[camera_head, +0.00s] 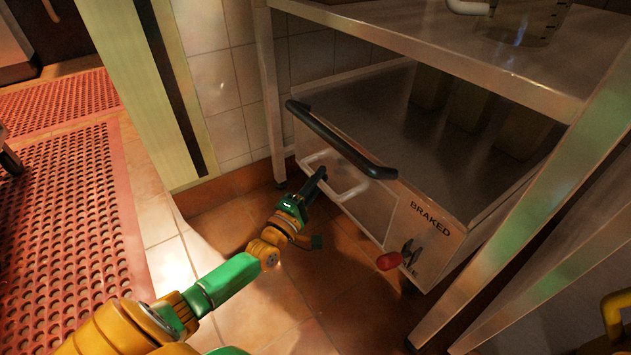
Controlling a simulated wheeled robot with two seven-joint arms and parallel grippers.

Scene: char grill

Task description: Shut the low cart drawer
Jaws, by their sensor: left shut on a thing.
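The low cart (430,235) is a steel box under a metal table, with a black bar handle (335,140) along its top front edge. Its drawer front carries a pale loop handle (355,190). My left gripper (318,176) reaches in from the lower left and is shut on the pale loop handle, with its dark fingers at the handle's left part. The fingers partly hide the handle. I cannot tell from this angle whether the drawer front stands out from the cart's face.
A red knob (389,261) and lever sit on the cart's face below the word BRAKED. The steel table (480,65) stands over the cart, its leg on the right. Tiled floor (300,300) lies clear in front. A red perforated mat (70,220) is at left.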

